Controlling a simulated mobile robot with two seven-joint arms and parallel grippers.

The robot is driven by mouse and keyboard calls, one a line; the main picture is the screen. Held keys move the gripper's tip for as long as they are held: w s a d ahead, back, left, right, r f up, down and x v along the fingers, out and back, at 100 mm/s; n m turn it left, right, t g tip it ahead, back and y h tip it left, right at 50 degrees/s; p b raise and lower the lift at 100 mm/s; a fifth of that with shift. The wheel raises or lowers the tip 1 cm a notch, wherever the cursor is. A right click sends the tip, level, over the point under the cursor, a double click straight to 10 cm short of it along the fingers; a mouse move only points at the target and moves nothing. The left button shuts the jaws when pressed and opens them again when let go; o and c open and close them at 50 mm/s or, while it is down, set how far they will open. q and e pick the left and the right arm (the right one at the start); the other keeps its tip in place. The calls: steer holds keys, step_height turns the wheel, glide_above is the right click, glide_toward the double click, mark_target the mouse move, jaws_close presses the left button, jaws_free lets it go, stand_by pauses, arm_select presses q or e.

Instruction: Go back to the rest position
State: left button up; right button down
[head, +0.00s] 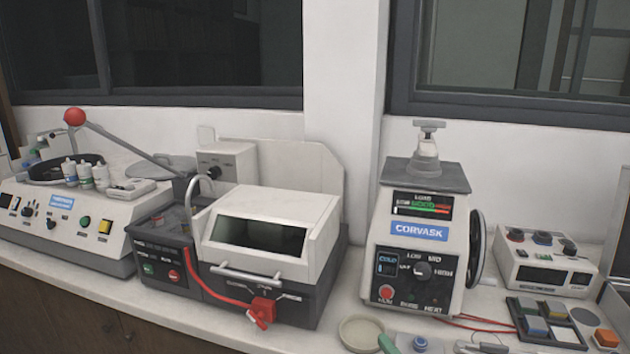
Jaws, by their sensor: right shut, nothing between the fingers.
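The mounting press (418,250), labelled CORVASK, stands upright on the bench right of centre. Its grey top plate carries a clamp-like cap (427,150), and a dark handwheel (476,248) is on its right side. What shows of my right gripper (482,347) is a small grey part at the bottom edge, in front of the press. It is shut and empty, and most of it is cut off by the frame. My left gripper is not in view.
A white-lidded cutting machine (265,212) with a red clamp (262,310) stands left of the press. A polisher (75,225) is at the far left. A shallow dish (360,333), a sample tray (528,325) and a control box (545,262) crowd the right side.

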steer(key=s+d+f+m+g+h, duration=0.1)
steer(key=s+f+m+g+h, duration=0.1)
steer(key=s+f+m, duration=0.5)
steer(key=s+d+f+m+g+h+p, duration=0.1)
steer(key=s+f+m+g+h, duration=0.1)
steer(key=s+f+m, duration=0.5)
steer(key=s+d+f+m+g+h, duration=0.1)
steer(key=s+f+m+g, duration=0.3)
steer(key=s+f+m, duration=0.4)
step_height(320, 180, down, 2)
steer(key=shift+s+d+f+g+h, duration=0.15)
steer(key=shift+s+d+g+h, duration=0.2)
steer(key=shift+s, duration=0.55)
steer(key=shift+a, duration=0.1)
